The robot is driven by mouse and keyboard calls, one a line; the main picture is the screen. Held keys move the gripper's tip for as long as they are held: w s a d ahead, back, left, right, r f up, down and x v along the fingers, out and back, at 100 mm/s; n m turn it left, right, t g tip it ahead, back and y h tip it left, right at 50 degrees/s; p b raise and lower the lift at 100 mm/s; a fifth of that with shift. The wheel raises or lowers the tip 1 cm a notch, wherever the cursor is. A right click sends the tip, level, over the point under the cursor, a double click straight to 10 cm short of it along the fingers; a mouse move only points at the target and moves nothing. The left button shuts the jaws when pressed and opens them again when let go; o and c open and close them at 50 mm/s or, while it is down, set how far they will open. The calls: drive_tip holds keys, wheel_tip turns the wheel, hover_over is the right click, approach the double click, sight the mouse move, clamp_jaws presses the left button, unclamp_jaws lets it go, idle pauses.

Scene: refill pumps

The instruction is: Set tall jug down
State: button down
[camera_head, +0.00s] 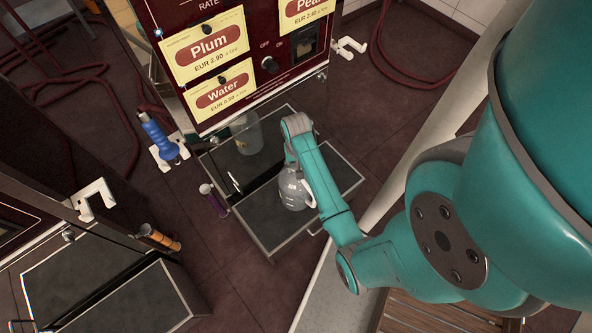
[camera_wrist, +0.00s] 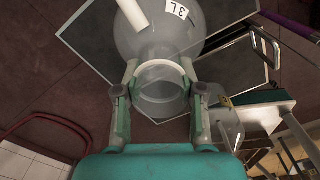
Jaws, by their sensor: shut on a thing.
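The tall jug (camera_head: 293,193) is clear grey with a white handle. In the head view it is over the front shelf of the pump, partly behind my arm; I cannot tell whether its base touches the shelf. In the wrist view the jug (camera_wrist: 160,45) has a "3 L" label and its open mouth faces me. My gripper (camera_wrist: 161,82) is shut on the jug's neck, with one finger on each side. My arm hides the fingers in the head view.
A second clear container (camera_head: 247,136) stands at the back of the pump's bay. The front shelf (camera_head: 335,172) has bare room to the right. A purple bottle (camera_head: 213,200) is left of the shelf. A blue-handled nozzle (camera_head: 158,137) hangs at the pump's left side.

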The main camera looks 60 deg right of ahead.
sight(300, 186)
drive_tip(key=shift+f, duration=1.95)
drive_tip(key=c, duration=0.7)
unclamp_jaws()
